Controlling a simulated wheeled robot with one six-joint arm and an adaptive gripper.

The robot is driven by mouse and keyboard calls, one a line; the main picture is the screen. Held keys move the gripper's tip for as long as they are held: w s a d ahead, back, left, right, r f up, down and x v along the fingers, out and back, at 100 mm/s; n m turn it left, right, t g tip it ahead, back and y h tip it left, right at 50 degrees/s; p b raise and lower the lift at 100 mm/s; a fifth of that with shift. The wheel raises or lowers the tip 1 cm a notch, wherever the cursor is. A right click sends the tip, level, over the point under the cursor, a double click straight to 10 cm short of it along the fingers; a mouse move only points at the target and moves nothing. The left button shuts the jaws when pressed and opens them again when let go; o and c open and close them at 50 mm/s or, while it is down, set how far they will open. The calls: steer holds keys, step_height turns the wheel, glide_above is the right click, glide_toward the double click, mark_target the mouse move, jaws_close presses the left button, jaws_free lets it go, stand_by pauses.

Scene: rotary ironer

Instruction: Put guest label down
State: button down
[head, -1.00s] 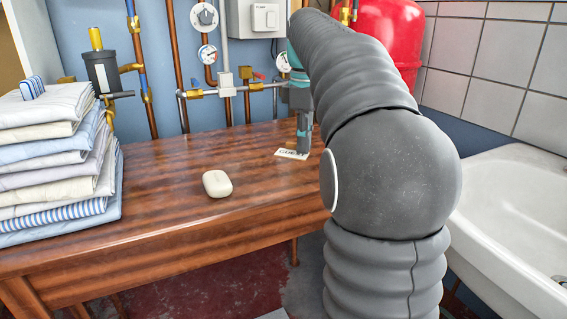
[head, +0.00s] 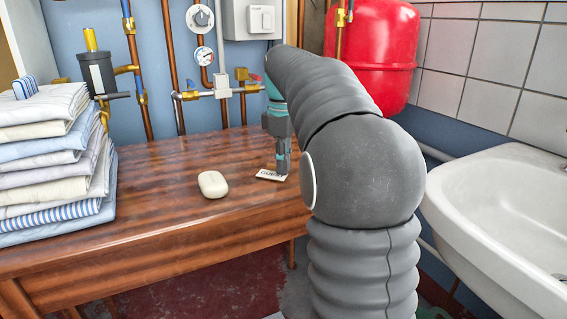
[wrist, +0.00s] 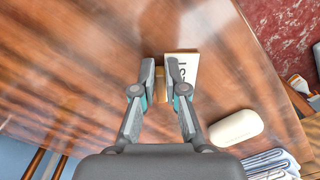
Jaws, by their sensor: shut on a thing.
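The guest label (head: 268,175) is a small white card with dark lettering, at or just above the wooden table top near its right end. I cannot tell whether it touches the wood. My gripper (head: 281,167) points down at it and is shut on the label. In the wrist view the fingertips of my gripper (wrist: 160,82) close around a narrow tan part, and the white face of the label (wrist: 184,72) shows beside the right finger, partly hidden by it.
A cream soap-like piece (head: 213,184) lies on the table (head: 165,190) left of the label. A stack of folded linen (head: 50,165) stands at the left. A white basin (head: 500,195) is at the right. Pipes and valves line the back wall.

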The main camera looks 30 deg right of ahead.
steer(key=shift+f, duration=0.15)
steer(key=c, duration=1.2)
jaws_free()
step_height(320, 180, up, 12)
steer(key=p, duration=0.3)
steer(key=s+a+f+m+t, duration=0.2)
steer(key=s+a+m, duration=0.1)
steer(key=s+a, duration=0.35)
steer(key=s+a+f+m+t, duration=0.1)
steer(key=s+a+f+m, duration=0.1)
steer(key=s+f, duration=0.4)
steer(key=s+a+f+m+t, duration=0.1)
steer(key=s+a+f+m, duration=0.1)
steer(key=s+f, duration=0.4)
steer(key=s+a+f+m+t, duration=0.1)
steer(key=s+a+f+m, duration=0.1)
steer(key=s+f, duration=0.3)
steer(key=shift+s+a+f+t, duration=0.15)
steer(key=shift+s+a+f, duration=0.05)
steer(key=shift+s+a, duration=0.25)
steer(key=shift+s+a+f+t, duration=0.2)
steer(key=shift+s+a, duration=0.1)
steer(key=shift+s, duration=0.25)
